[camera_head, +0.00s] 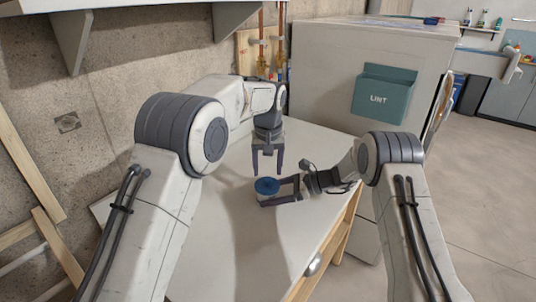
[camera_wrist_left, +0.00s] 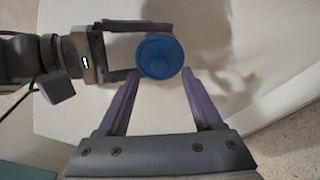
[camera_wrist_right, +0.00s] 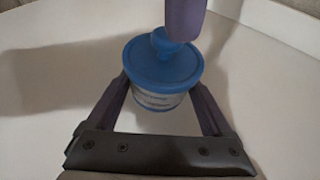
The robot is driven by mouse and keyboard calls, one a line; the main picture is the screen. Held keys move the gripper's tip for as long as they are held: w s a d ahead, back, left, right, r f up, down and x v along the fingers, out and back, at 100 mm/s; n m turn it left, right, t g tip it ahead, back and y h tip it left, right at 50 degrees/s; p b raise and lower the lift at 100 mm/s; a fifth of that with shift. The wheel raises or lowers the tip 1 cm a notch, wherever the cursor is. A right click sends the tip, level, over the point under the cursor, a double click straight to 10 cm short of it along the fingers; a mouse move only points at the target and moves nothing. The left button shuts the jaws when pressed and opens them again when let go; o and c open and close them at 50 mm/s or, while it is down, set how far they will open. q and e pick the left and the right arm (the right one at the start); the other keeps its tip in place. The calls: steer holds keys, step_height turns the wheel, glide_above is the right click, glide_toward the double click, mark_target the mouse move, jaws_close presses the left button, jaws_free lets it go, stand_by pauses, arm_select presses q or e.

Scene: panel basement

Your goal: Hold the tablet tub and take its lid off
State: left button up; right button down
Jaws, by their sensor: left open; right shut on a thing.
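The tablet tub (camera_wrist_right: 158,99) is a short pale tub with printed text, upright on the white table. Its blue lid (camera_wrist_right: 160,62) with a raised knob is on top; the lid also shows in the head view (camera_head: 267,186) and from above in the left wrist view (camera_wrist_left: 160,57). My right gripper (camera_head: 266,192) is shut on the tub's sides, below the lid. My left gripper (camera_head: 266,170) is open and points down above the lid, with empty space between its fingers (camera_wrist_left: 160,75). One left finger shows close to the knob in the right wrist view.
The white table (camera_head: 225,245) is otherwise clear around the tub. A concrete wall (camera_head: 110,100) stands on the left. A white cabinet with a teal LINT bin (camera_head: 384,95) stands behind. A shelf (camera_head: 130,5) overhangs at upper left.

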mark_target(267, 179)
arm_select(q)
steer(key=shift+w+f, duration=0.2)
steer(key=shift+f, duration=1.45)
jaws_close()
steer(key=shift+r, duration=0.3)
steer(key=shift+r, duration=0.9)
